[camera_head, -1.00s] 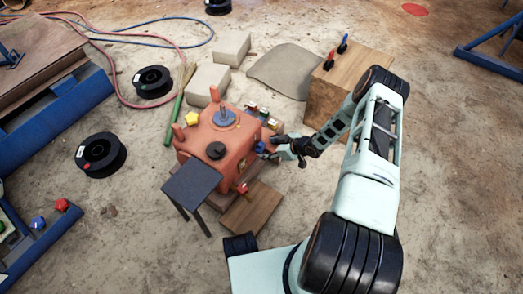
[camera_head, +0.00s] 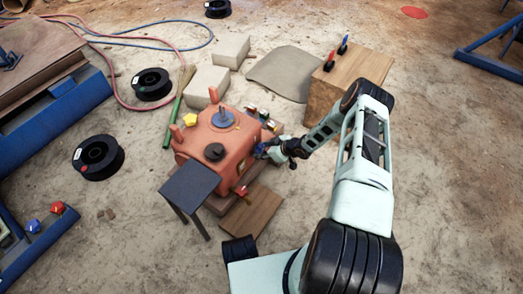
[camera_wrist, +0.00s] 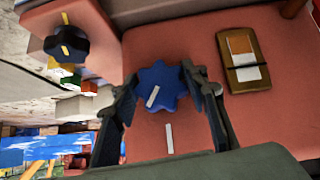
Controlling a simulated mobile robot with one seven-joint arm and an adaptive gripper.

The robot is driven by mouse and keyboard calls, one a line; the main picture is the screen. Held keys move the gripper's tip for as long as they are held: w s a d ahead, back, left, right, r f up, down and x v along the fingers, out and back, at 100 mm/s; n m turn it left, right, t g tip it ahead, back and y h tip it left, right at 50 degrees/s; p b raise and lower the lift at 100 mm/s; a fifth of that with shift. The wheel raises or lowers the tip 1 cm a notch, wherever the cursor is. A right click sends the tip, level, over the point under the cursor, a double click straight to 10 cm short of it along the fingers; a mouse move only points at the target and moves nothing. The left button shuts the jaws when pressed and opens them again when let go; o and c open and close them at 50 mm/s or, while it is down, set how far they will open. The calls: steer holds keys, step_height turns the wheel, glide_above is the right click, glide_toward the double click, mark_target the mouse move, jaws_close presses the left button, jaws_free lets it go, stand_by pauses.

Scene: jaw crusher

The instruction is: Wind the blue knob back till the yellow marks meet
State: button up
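The blue knob (camera_wrist: 162,87) is lobed and carries a white mark that is tilted to the right at its top. Another white mark stands nearly upright on the orange housing (camera_wrist: 268,110) below it. My gripper (camera_wrist: 160,78) has its fingers spread on both sides of the blue knob; whether they touch it cannot be told. In the head view my gripper (camera_head: 266,152) is at the right side of the orange crusher (camera_head: 232,149), hiding most of the knob. A dark knob (camera_wrist: 67,44) with a yellow stripe sits upper left in the wrist view, in line with a yellow mark above.
A tan plate with a white and orange label (camera_wrist: 245,60) is right of the blue knob. A wooden box (camera_head: 343,83) stands behind my arm. A dark small table (camera_head: 190,181) and a wooden board (camera_head: 251,210) are in front of the crusher.

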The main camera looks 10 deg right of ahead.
steer(key=shift+c, duration=1.4)
steer(key=p, duration=0.2)
steer(key=shift+s+r+n+t+h+p, duration=0.1)
steer(key=shift+r+n+t+h+p, duration=0.05)
steer(key=shift+n+t+h+p, duration=0.2)
steer(key=shift+t+h+p, duration=0.25)
steer(key=shift+t+p, duration=0.1)
steer(key=shift+p, duration=0.25)
steer(key=shift+n+t+h+p, duration=0.4)
steer(key=shift+n+t+p, duration=0.15)
steer(key=shift+p, duration=0.3)
steer(key=shift+f+n+t+h, duration=0.2)
steer(key=shift+n+t+h, duration=0.15)
steer(key=shift+t, duration=0.2)
steer(key=o, duration=1.2)
